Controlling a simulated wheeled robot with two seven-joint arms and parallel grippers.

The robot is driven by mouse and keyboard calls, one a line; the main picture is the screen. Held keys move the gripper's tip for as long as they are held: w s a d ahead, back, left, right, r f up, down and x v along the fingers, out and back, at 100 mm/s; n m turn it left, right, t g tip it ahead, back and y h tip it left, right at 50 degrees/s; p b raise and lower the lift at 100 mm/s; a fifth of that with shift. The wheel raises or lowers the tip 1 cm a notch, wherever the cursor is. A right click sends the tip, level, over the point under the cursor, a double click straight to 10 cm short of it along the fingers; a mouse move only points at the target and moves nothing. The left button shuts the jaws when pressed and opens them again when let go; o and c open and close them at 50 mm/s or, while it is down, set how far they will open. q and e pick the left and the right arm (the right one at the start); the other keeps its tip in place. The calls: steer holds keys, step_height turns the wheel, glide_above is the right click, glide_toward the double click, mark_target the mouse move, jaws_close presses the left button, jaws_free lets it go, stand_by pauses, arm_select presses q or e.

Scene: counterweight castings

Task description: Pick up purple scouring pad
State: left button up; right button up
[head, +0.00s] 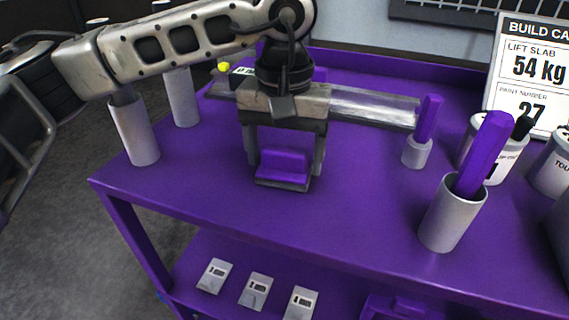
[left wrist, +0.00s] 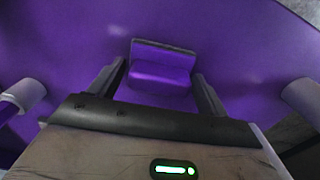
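The purple scouring pad (head: 284,165) has a dark grey edge layer and is at the purple cart top, below my left gripper. It also shows in the left wrist view (left wrist: 160,75), between and just beyond the fingertips. My left gripper (head: 285,165) points down with its fingers spread, one on each side of the pad. In the left wrist view a narrow purple gap shows beside the pad near the left fingertip; contact at the right fingertip is hard to tell. My right gripper is not in view.
A metal bar (head: 372,106) lies behind the gripper. Grey cups (head: 452,215) (head: 417,152) with purple sticks stand to the right, near a sign (head: 530,75). Grey cylinders (head: 134,130) (head: 182,97) stand at left. The cart top (head: 350,220) in front is clear.

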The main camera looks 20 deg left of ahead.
mark_target(284, 149)
arm_select(q)
steer(key=c, duration=0.7)
steer(key=shift+r, duration=0.1)
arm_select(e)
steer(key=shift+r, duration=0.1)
arm_select(q)
steer(key=shift+r+p, duration=0.35)
steer(key=shift+r, duration=0.15)
step_height(284, 149, up, 3)
steer(key=shift+f+p, duration=0.2)
steer(key=shift+p, duration=0.7)
steer(key=s+d+r+p, duration=0.1)
steer(key=s+d+r, duration=0.1)
steer(key=s+r, duration=0.1)
steer(key=s+d+r+p, duration=0.1)
steer(key=s+d+r, duration=0.2)
steer(key=s, duration=0.1)
steer(key=s+d+r+p, duration=0.2)
steer(key=s+d+r, duration=0.1)
steer(key=s, duration=0.1)
steer(key=shift+s+d+r, duration=0.15)
steer(key=shift+d, duration=0.05)
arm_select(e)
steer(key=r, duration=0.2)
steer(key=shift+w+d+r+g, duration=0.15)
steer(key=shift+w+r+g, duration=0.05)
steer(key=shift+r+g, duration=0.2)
